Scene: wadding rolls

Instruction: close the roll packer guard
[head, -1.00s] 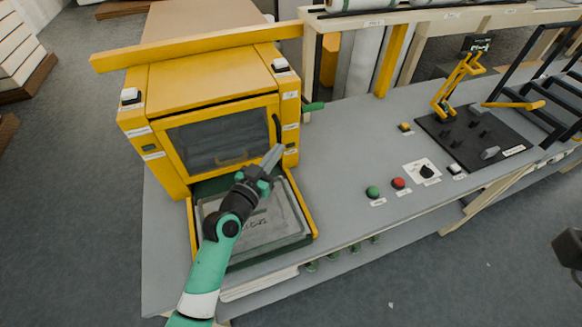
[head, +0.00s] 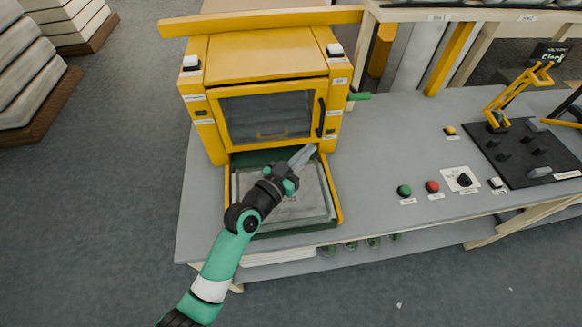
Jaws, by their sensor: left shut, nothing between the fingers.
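The roll packer (head: 265,56) is a yellow box at the back of the grey bench in the head view. Its guard (head: 265,147) is the yellow-framed front panel with a dark window (head: 266,112) and a black upright handle (head: 322,118) at its right side. The guard stands upright across the front opening; I cannot tell whether it is fully shut. My left gripper (head: 303,157) is shut and empty, in front of the guard's lower right corner, below the handle and above the tray (head: 333,207). I cannot tell whether it touches the guard. My right gripper is out of view.
A green lever (head: 359,96) sticks out right of the packer. Green (head: 404,190) and red (head: 433,187) buttons and a black knob (head: 464,180) are on the bench. A black board (head: 520,150) with a yellow clamp stands farther right. The bench between packer and buttons is clear.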

